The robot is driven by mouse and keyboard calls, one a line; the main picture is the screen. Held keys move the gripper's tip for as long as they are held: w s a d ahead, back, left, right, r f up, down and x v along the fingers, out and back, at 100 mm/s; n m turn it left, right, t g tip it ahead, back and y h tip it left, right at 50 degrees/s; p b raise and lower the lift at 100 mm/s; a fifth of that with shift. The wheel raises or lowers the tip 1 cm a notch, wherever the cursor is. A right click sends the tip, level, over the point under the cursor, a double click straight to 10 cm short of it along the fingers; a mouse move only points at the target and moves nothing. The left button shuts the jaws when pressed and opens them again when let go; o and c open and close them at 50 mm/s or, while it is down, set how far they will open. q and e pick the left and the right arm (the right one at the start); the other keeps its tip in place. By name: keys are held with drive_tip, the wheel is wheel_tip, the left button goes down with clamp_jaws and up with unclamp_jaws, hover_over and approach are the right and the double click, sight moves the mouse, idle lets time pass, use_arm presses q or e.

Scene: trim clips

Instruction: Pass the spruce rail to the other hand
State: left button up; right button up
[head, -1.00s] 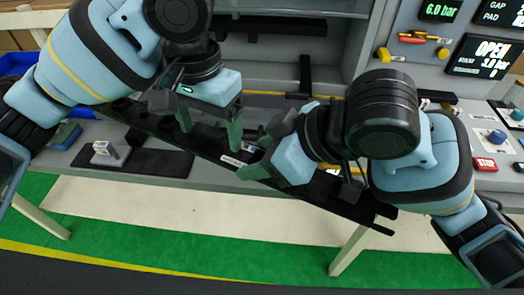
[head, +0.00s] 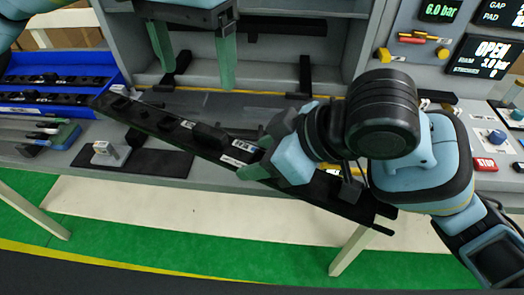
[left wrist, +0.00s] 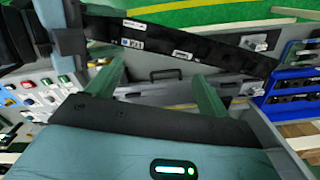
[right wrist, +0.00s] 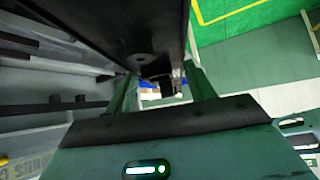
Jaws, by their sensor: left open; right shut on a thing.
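The spruce rail (head: 190,136) is a long black bar with small white labels and raised black parts. It slants across the head view, from upper left to lower right, in front of the bench. My right gripper (head: 262,162) is shut on it near its middle; the grip is partly hidden by the wrist. In the right wrist view the rail (right wrist: 150,35) runs between the fingers. My left gripper (head: 196,78) is open and empty, above and behind the rail. In the left wrist view the rail (left wrist: 205,48) lies beyond the open fingers, apart from them.
A blue bin (head: 112,62) holding several similar black bars stands at the left. A small grey block (head: 108,152) sits on a dark plate on the bench. A grey fixture (head: 338,75) stands behind, with a control panel (head: 440,55) and red button (head: 485,164) at right.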

sight(208, 137)
use_arm(q)
drive_tip(key=s+d+f+m+g+h, duration=0.3)
drive_tip(key=s+f+m, duration=1.2)
drive_tip(key=s+m, duration=0.3)
wheel_tip(208, 137, down, 7)
drive_tip(key=w+n+h, duration=0.1)
drive_tip(key=w+n, duration=0.2)
drive_tip(key=n, duration=0.4)
drive_tip(key=w+d+f+n+t+h, duration=0.55)
drive_tip(key=w+d+h, duration=0.25)
drive_tip(key=d, duration=0.3)
drive_tip(key=w+a+f+n+t+y, duration=0.1)
drive_tip(key=a+f+n+t+y, duration=0.2)
drive_tip(key=f, duration=0.5)
drive_tip(key=w+a+f+n+t+y, duration=0.1)
drive_tip(key=a+f+n+t, duration=0.25)
drive_tip(key=a+f, duration=0.3)
drive_tip(key=s+a+f+n+y, duration=0.1)
drive_tip(key=s+a+f+y, duration=0.5)
drive_tip(key=s+a+f, duration=0.7)
drive_tip(key=s, duration=0.3)
drive_tip(key=shift+a+f+n, duration=0.3)
drive_tip(key=shift+f, duration=0.1)
